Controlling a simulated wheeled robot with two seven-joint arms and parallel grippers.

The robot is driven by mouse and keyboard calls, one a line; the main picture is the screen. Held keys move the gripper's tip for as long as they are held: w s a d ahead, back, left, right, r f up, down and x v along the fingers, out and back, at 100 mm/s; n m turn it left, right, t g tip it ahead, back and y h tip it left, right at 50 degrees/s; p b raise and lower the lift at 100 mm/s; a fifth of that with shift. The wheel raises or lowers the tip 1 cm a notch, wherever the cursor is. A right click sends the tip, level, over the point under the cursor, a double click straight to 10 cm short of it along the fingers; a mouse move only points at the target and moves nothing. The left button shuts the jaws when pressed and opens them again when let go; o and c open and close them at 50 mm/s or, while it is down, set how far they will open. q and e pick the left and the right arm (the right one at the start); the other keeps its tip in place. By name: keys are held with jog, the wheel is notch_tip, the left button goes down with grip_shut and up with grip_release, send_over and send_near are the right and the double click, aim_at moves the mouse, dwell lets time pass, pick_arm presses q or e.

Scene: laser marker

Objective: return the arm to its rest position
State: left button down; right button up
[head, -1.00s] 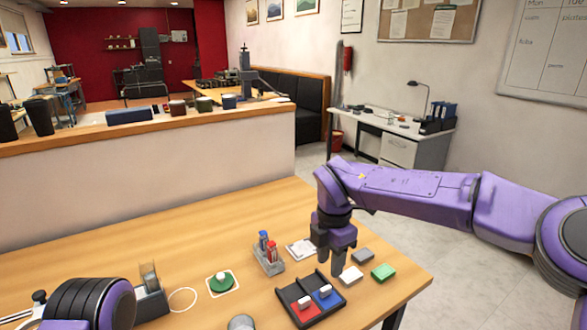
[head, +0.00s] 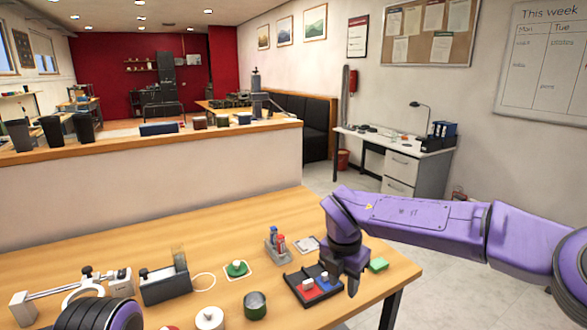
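My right arm comes in from the right, with its purple forearm above the table's right end. My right gripper (head: 351,283) points down at the right side of a black tray (head: 292,279). I cannot tell whether its fingers are open or shut, and no held thing shows. The tray holds a red block (head: 307,284) and a blue block (head: 324,278).
On the wooden table (head: 225,238) stand a marker holder (head: 278,250), a green knob (head: 237,268) on a white square, a metal cup (head: 255,305), a white round item (head: 209,319) and a clamp device (head: 165,285). A low partition (head: 150,190) stands behind.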

jog(key=s+d+f+n+t+h, duration=0.25)
jog(key=d+f+n, duration=0.25)
jog(key=f+n, duration=0.65)
jog(key=s+d+f+n+t+h, duration=0.2)
jog(key=s+d+f+n+t, duration=0.3)
jog(key=f+n, duration=0.7)
jog(key=s+d+f+n+g, duration=0.1)
jog(key=s+d+f+n, duration=0.2)
jog(key=s, duration=0.6)
jog(key=s+d+f+n+g+y, duration=0.1)
jog(key=s+d+f+n+g, duration=0.1)
jog(key=s+n, duration=0.4)
jog(key=s+d+f+n+g+y, duration=0.1)
jog(key=s+d+f+n, duration=0.3)
jog(key=s, duration=0.9)
jog(key=shift+s+f+n+g, duration=0.25)
jog(key=shift+f+n+g, duration=0.4)
jog(key=shift+f+g, duration=0.15)
